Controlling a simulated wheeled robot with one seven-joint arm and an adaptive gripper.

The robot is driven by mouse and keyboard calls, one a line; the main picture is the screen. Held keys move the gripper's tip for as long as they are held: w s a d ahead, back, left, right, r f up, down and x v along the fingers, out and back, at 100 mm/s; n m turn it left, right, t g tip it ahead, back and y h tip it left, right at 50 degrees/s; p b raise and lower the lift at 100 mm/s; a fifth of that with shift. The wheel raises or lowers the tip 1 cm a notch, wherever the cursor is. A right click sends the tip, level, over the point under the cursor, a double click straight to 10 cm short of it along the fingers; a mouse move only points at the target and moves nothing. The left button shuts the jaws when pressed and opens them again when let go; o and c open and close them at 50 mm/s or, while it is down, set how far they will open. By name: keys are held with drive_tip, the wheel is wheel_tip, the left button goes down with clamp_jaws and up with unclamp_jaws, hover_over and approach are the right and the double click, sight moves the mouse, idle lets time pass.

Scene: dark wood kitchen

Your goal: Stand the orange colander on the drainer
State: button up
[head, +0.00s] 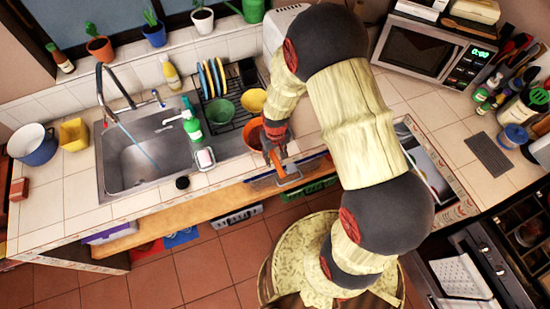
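The orange colander (254,136) shows in the head view at the front right corner of the drainer, partly hidden by my gripper. The drainer (238,113) is a black wire rack on the counter right of the sink. It holds several upright plates (211,78), a green bowl (221,110) and a yellow bowl (253,100). My gripper (277,158) points down at the colander's right side, close to the counter's front edge. Its fingers are small and overlap the colander and an orange loop-shaped part below, so I cannot tell whether they grip it.
The steel sink (117,170) lies left of the drainer. A green bottle (192,127) and a sponge holder (205,158) stand between them. A microwave (430,52) is at the back right. Free tiled counter shows left of my forearm and around the grey mat (489,154).

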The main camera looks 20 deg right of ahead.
wheel_tip(320, 180, up, 27)
drive_tip(key=s+t, duration=0.2)
drive_tip(key=s, duration=0.1)
drive_tip(key=s+r+t, duration=0.3)
drive_tip(key=s+r, duration=1)
drive_tip(key=r, duration=0.1)
drive_tip(key=shift+s+a+r, duration=0.15)
drive_tip(key=shift+a, duration=0.2)
wheel_tip(320, 180, down, 18)
drive_tip(key=b, duration=1.8)
drive_tip(key=shift+b, duration=0.35)
